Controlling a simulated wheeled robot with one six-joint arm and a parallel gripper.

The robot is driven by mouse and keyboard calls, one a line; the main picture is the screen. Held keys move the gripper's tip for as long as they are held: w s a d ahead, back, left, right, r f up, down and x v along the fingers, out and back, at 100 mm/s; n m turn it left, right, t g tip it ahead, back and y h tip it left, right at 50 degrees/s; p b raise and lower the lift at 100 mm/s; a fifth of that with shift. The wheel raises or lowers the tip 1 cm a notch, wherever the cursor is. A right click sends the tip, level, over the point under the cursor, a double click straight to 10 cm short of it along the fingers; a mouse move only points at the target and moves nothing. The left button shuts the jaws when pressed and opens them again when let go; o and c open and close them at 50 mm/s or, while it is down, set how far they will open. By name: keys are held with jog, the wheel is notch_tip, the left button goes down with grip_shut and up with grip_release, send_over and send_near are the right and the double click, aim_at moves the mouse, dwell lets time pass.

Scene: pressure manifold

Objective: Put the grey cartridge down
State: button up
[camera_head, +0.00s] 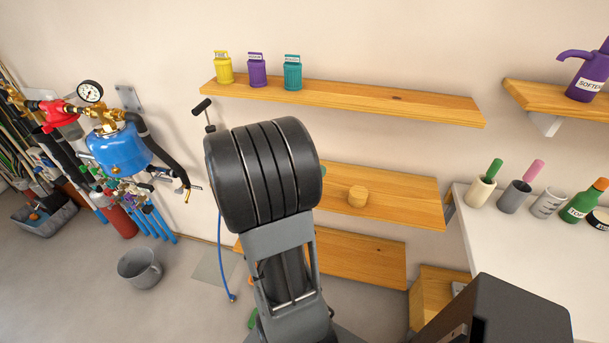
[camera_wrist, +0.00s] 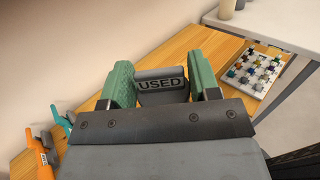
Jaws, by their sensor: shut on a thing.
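The grey cartridge (camera_wrist: 158,73) shows in the wrist view with a label reading "USED" on its near side. My gripper (camera_wrist: 162,78) has green fingers on both sides of it and is shut on it. Below and around it is a wooden surface (camera_wrist: 212,45). I cannot tell whether the cartridge touches the wood; its underside is hidden. In the head view my dark arm covers the gripper and the cartridge.
In the wrist view, a white tray of small coloured pieces (camera_wrist: 256,70) is at right, and orange (camera_wrist: 42,150) and teal tools are at left.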

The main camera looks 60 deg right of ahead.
jog(key=shift+s+d+r, duration=0.1)
jog(key=shift+d+r, duration=0.1)
jog(key=shift+r, duration=0.15)
jog(key=shift+w+d+f+p, duration=0.45)
jog(key=shift+w+d+f, duration=1.15)
jog(key=shift+f, duration=0.55)
jog(key=shift+w+d+f+p, duration=0.5)
jog(key=shift+w+d+f, duration=0.75)
jog(key=shift+d+f, duration=0.75)
jog(key=shift+w+d+f+p, duration=0.45)
jog(key=shift+w+d+f, duration=1.05)
jog(key=shift+f, duration=0.8)
jog(key=shift+f, duration=0.1)
jog(key=o, duration=0.9)
jog(key=shift+o, duration=0.2)
